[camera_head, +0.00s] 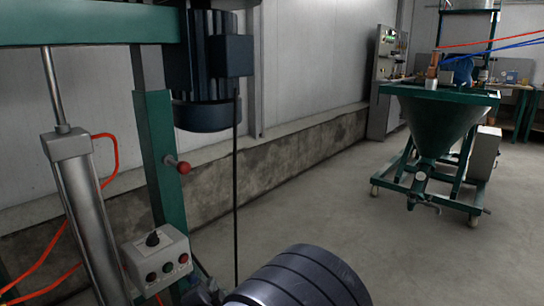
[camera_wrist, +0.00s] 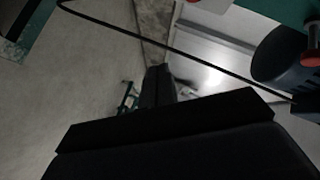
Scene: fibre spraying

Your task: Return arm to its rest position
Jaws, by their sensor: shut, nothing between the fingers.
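My gripper (camera_wrist: 159,78) shows in the wrist view as a dark shape rising from the bottom edge. Its two dark fingers are together at the middle of the picture, with nothing seen between them. The wrist picture is tilted, with floor on the left and the pale wall on the right. My gripper and arm are not clearly seen in the head view.
A green machine frame (camera_head: 162,150) with a dark motor (camera_head: 207,70), a grey cylinder (camera_head: 85,205) and a button box (camera_head: 157,259) stands at left. A dark ribbed drum (camera_head: 300,280) is at the bottom. A wheeled green hopper (camera_head: 432,120) stands right; floor between is clear.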

